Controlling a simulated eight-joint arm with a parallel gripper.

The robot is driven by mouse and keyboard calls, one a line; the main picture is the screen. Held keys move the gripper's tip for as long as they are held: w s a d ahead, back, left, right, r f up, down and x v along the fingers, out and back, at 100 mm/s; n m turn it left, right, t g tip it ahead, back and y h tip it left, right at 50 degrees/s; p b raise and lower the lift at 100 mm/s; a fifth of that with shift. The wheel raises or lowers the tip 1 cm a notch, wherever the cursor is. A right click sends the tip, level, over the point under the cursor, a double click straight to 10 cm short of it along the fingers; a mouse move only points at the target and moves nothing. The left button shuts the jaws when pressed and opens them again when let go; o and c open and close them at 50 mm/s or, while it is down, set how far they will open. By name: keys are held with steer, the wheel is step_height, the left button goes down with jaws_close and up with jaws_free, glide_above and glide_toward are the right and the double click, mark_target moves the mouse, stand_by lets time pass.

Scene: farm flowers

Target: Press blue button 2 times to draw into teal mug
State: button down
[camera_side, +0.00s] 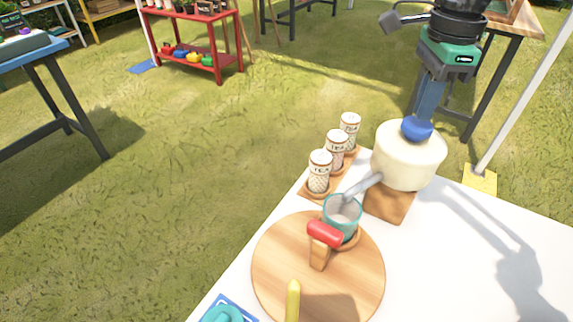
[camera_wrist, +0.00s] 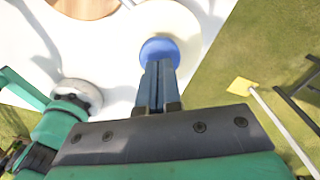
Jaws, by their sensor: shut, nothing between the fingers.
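The blue button (camera_side: 416,129) is a round knob on top of a cream dispenser (camera_side: 408,160) with a grey spout. My gripper (camera_side: 424,112) is shut and empty, pointing down with its fingertips at the button. In the wrist view the closed fingers (camera_wrist: 157,70) overlap the blue button (camera_wrist: 160,51); I cannot tell whether they touch or press it. The teal mug (camera_side: 342,222) stands upright on a small wooden coaster, with the spout's end at its rim. What is inside the mug is not clear.
Several things stand near: TEA canisters (camera_side: 336,150) in a row left of the dispenser, and a round wooden board (camera_side: 275,262) with a red-headed mallet (camera_side: 325,235) and a yellow stick (camera_side: 293,300). The white table (camera_side: 470,270) is clear at right.

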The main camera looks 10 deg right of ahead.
steer(key=shift+f, duration=1)
steer(key=shift+r, duration=1.55)
steer(key=shift+f, duration=0.15)
stand_by(1.5)
steer(key=shift+f, duration=1.4)
steer(key=shift+r, duration=1.55)
stand_by(0.9)
